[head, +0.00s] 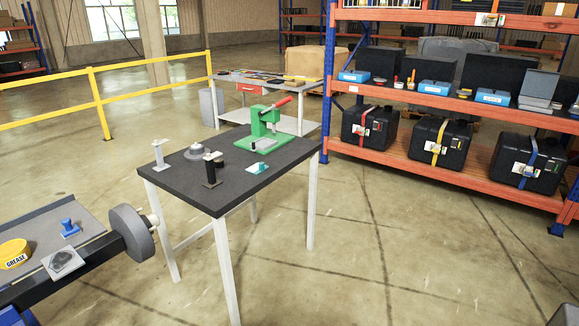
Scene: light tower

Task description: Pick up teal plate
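The teal plate (257,168) lies flat near the right front edge of a dark-topped table (226,192) with white legs. It is small in the head view, and a pale patch shows on it. My gripper is not in view, so I cannot see whether it is open or shut.
The dark table also holds a green press (265,130) with a red handle, a black post (210,172), a white post (160,154) and a grey round part (195,152). An orange shelf rack (450,175) stands at right. A yellow railing (97,100) is at left.

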